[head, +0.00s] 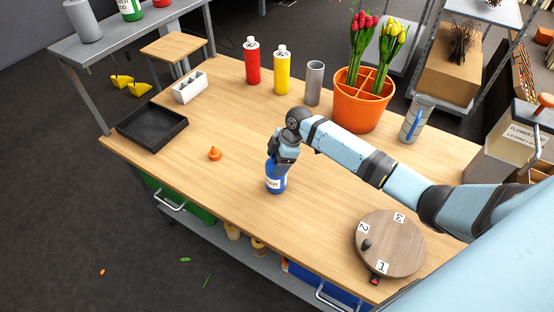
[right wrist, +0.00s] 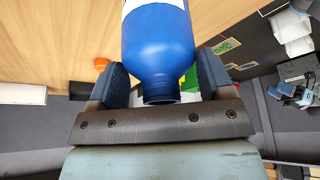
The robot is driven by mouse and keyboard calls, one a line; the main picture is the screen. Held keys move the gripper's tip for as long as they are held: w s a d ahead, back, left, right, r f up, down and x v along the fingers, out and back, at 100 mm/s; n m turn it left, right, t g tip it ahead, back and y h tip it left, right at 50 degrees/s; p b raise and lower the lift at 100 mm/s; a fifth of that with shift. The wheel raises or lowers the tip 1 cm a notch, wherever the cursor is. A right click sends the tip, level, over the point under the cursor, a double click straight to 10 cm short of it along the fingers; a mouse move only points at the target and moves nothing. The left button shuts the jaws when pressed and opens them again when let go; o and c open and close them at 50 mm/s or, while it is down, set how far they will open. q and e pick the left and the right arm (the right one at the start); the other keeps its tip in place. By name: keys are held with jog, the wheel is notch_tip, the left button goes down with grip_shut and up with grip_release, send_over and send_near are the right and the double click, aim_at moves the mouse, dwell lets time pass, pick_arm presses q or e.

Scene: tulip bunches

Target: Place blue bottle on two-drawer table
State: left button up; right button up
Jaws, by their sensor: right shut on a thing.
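The blue bottle (head: 276,183) with a white label is held by my right gripper (head: 284,158) over the middle front of the wooden table (head: 330,215). The table has a green drawer (head: 190,207) and a blue drawer (head: 325,287) under its front edge. In the right wrist view the blue bottle (right wrist: 158,45) sits between the two fingers, its uncapped neck toward the palm. In the head view it looks roughly upright; I cannot tell if its base touches the tabletop. My left gripper is not in view.
An orange cap (head: 215,153) lies left of the bottle.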

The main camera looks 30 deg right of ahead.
jog(key=shift+f, duration=0.1)
jog(key=o, duration=1.5)
jog(key=shift+f, duration=0.1)
jog(key=shift+c, duration=0.2)
jog(key=shift+r, duration=0.35)
jog(key=b+v, duration=0.1)
jog(key=v, duration=1)
jog(key=shift+r, duration=0.4)
jog(key=shift+d, duration=0.15)
